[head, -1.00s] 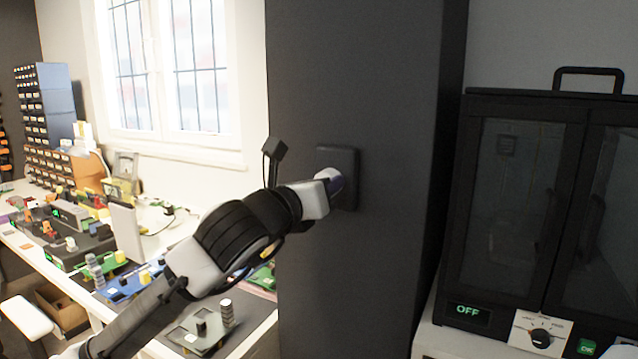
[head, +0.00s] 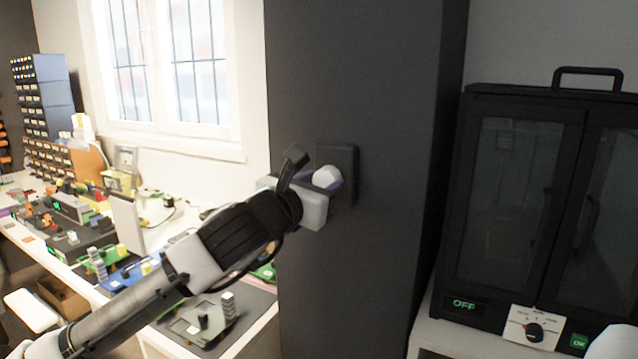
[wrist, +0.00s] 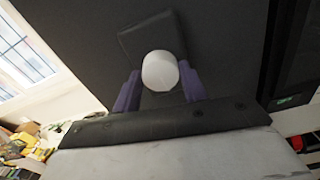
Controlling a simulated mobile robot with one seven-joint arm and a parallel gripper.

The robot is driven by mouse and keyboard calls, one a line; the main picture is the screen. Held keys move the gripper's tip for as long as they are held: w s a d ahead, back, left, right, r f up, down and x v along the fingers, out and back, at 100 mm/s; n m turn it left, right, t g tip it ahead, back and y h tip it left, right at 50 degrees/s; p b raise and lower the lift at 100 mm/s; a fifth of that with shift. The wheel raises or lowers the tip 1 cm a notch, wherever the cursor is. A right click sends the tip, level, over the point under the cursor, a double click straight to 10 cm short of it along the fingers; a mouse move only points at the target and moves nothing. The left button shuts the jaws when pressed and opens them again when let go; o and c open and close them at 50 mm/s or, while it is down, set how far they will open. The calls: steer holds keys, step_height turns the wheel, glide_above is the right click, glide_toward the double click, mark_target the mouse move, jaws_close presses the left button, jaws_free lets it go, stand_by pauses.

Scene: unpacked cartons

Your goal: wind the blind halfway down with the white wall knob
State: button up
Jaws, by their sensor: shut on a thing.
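The white wall knob (head: 326,176) sticks out from a black plate (head: 347,160) on the dark column. My gripper (head: 333,186) is at the knob, with its purple fingers on either side of it. In the wrist view the round white knob (wrist: 159,71) sits between the two fingers, and its plate (wrist: 150,36) looks tilted relative to my gripper (wrist: 160,88). My gripper is shut on the knob. The window (head: 165,65) shows bright barred panes at upper left; I see no blind over the part in view.
The dark column (head: 365,280) stands between a cluttered workbench (head: 258,310) at left and a black glass-doored cabinet (head: 515,200) at right. Drawer units (head: 45,100) stand at far left. Space in front of the column is clear apart from my arm.

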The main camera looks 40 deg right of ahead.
steer(key=shift+f, duration=0.1)
steer(key=o, duration=1)
steer(key=b+v, duration=0.1)
steer(key=v, duration=1.3)
